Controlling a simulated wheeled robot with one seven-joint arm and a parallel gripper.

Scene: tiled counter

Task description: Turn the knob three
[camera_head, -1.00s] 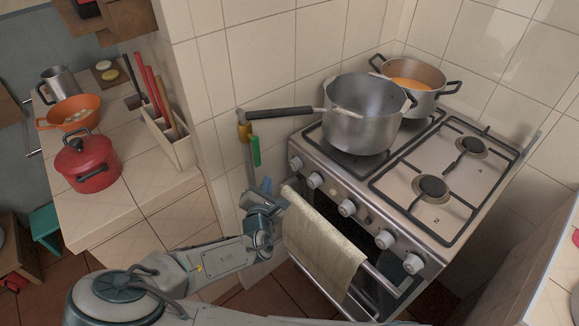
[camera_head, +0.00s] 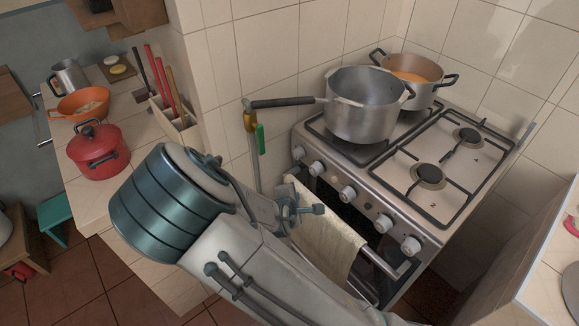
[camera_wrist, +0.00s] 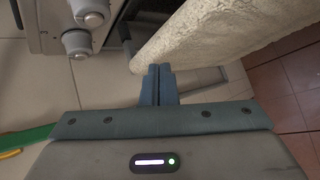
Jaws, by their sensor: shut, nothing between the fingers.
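The stove's front panel carries a row of several pale round knobs.
A cream towel (camera_head: 335,238) hangs on the oven's handle bar (camera_head: 386,262), close to my gripper. A grey pot (camera_head: 362,110) with a long dark handle sticking out left stands on the stove. A pot with orange contents (camera_head: 408,77) stands behind it.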

